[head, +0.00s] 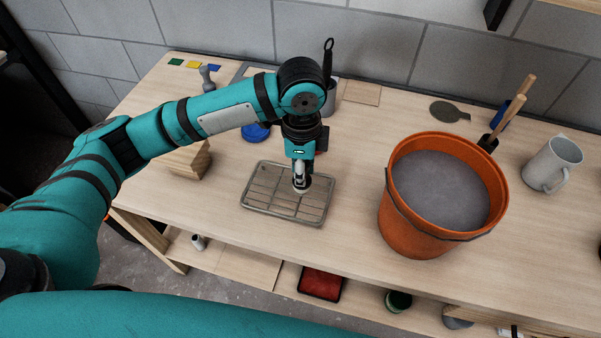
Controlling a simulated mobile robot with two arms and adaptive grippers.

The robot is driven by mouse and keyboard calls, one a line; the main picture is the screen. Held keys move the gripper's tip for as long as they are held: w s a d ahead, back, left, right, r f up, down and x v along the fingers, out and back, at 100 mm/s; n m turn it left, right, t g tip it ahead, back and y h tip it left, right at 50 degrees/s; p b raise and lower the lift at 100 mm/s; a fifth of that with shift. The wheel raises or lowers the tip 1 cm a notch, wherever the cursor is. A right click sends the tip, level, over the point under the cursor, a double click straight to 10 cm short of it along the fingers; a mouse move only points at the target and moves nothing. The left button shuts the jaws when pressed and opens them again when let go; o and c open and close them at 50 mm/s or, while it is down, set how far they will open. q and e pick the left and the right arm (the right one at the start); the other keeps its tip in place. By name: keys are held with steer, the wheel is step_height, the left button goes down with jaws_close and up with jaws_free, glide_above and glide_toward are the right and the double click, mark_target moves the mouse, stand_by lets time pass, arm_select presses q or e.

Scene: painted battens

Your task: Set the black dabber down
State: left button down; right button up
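My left gripper (301,186) points straight down over the wire rack tray (262,208), close above or at its grid. Its fingers show as one narrow grey shape, so I cannot tell whether they are apart or hold anything. No black dabber is clearly visible at the fingertips. A black upright handle with a looped top (328,58) rises behind my wrist, by a grey cup (331,90); I cannot tell whether it belongs to the dabber. My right gripper is out of view.
An orange bucket (408,235) of grey liquid stands right of the rack. A white mug (549,165) is farther right. A wooden block (188,162) and a blue round thing (256,133) lie left. Bare tabletop lies between rack and bucket.

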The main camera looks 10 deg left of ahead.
mark_target(299, 190)
arm_select(q)
steer(key=shift+w+a, duration=0.2)
steer(key=shift+w, duration=0.05)
steer(key=shift+f, duration=0.25)
step_height(299, 190, down, 3)
steer(key=shift+r+p, duration=0.1)
steer(key=shift+p, duration=0.5)
steer(key=shift+f, duration=0.2)
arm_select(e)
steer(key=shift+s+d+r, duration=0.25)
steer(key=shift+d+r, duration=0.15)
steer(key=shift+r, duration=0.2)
arm_select(q)
steer(key=shift+f, duration=0.1)
steer(key=c, duration=1.2)
jaws_free()
